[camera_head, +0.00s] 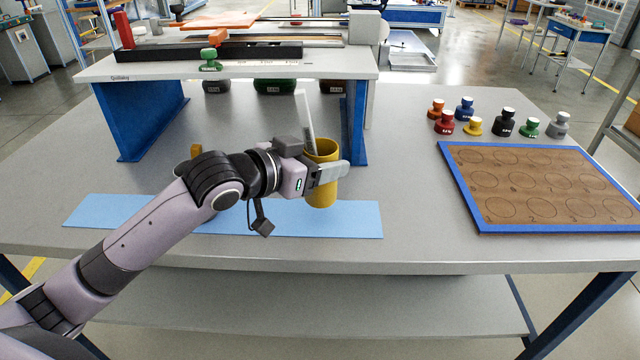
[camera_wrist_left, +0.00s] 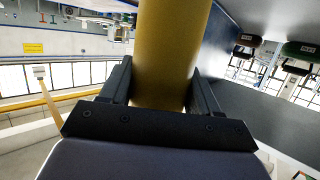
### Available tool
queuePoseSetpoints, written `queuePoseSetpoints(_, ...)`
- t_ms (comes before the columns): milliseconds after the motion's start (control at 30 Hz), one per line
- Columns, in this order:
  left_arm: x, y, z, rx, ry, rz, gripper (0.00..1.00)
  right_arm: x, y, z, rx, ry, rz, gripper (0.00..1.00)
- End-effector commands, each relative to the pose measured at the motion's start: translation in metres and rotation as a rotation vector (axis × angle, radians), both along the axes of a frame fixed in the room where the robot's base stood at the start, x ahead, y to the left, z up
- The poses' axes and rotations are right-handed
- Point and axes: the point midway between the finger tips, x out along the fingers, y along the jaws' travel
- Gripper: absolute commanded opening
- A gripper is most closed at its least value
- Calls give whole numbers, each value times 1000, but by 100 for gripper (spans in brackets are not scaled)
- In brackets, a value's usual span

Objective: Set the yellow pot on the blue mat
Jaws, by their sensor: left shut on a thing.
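My left gripper (camera_head: 326,173) is shut on the yellow pot (camera_head: 322,193), with its fingers around the pot's side. The pot is upright, and a flat pale strip (camera_head: 305,118) stands up at its mouth. In the left wrist view the yellow pot (camera_wrist_left: 170,60) fills the space between both fingers. The light blue mat (camera_head: 345,220) lies flat near the table's front edge. The pot's lower end shows in front of the mat's right part; I cannot tell if it touches. My arm covers the mat's middle. My right gripper is not in view.
A white raised bench with blue legs (camera_head: 357,120) stands just behind the pot. A brown board with a blue rim (camera_head: 465,195) lies at right, with several small coloured weights (camera_head: 474,126) behind it. A small yellow thing (camera_head: 196,150) is partly behind my arm.

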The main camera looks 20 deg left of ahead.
Motion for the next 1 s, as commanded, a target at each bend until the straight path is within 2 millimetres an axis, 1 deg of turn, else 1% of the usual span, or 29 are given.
queuePoseSetpoints(67,0,0,-4,-2,-3,-1,29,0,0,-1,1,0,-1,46)
queuePoseSetpoints(200,0,0,-26,0,1,0,29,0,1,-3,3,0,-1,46)
queuePoseSetpoints(333,0,0,-42,-2,0,-1,29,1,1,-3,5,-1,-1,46)
queuePoseSetpoints(400,0,0,-45,-2,-2,-1,29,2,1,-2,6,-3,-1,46)
queuePoseSetpoints(633,0,0,-44,-1,-4,-1,29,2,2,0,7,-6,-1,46)
queuePoseSetpoints(767,0,0,-48,-2,-2,-1,29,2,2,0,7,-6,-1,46)
queuePoseSetpoints(800,0,0,-48,0,0,-1,74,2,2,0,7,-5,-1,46)
queuePoseSetpoints(833,0,0,-48,0,0,-1,84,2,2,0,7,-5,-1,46)
queuePoseSetpoints(867,0,0,-48,0,0,-1,87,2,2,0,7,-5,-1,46)
queuePoseSetpoints(1000,0,0,-48,0,0,-1,87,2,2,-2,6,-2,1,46)
